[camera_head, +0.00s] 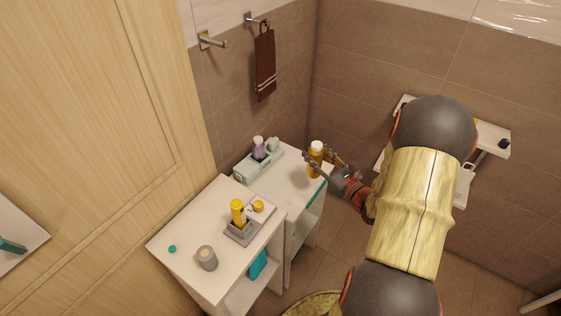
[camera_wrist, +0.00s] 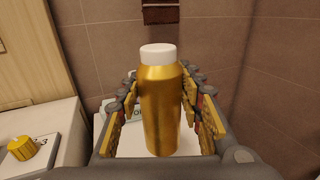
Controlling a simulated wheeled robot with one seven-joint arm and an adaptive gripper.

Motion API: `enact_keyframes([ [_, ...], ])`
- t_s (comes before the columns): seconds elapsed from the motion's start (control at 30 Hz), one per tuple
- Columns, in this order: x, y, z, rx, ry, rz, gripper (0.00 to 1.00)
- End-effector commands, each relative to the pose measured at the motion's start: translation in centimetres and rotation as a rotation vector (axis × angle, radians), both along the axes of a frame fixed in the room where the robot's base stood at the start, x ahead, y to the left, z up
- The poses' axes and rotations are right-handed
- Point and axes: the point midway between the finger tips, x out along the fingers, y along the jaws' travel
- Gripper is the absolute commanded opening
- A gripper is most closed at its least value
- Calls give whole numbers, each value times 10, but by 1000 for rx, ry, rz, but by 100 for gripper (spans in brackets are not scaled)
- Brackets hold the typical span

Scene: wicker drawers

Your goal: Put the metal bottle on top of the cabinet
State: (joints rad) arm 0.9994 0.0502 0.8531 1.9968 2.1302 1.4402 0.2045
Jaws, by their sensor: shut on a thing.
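The metal bottle is gold with a white cap. It stands upright between the fingers of my gripper (camera_head: 328,163) in the head view, and the bottle (camera_head: 315,162) is over the right edge of the far white cabinet (camera_head: 293,190). In the wrist view the bottle (camera_wrist: 162,108) is in the middle, with the fingers of my gripper (camera_wrist: 165,105) on both sides of it. My gripper is shut on the bottle. I cannot tell whether the bottle's base touches the cabinet top.
A grey holder (camera_head: 257,164) with a purple bottle (camera_head: 259,148) stands at the back of the far cabinet. The nearer cabinet (camera_head: 190,255) holds a yellow bottle (camera_head: 238,212), a grey cup (camera_head: 206,257) and a teal cap. A brown towel (camera_head: 265,62) hangs on the wall behind.

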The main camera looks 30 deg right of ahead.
Motion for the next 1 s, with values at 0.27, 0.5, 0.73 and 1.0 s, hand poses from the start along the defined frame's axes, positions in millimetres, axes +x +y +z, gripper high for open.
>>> enact_keyframes([
  [0.27,48,-28,-28,-1,-1,2,6],
  [0.5,87,-52,-61,2,0,1,6],
  [0.73,106,-65,-86,0,-1,1,6],
  [1.0,117,-71,-102,0,0,1,6],
])
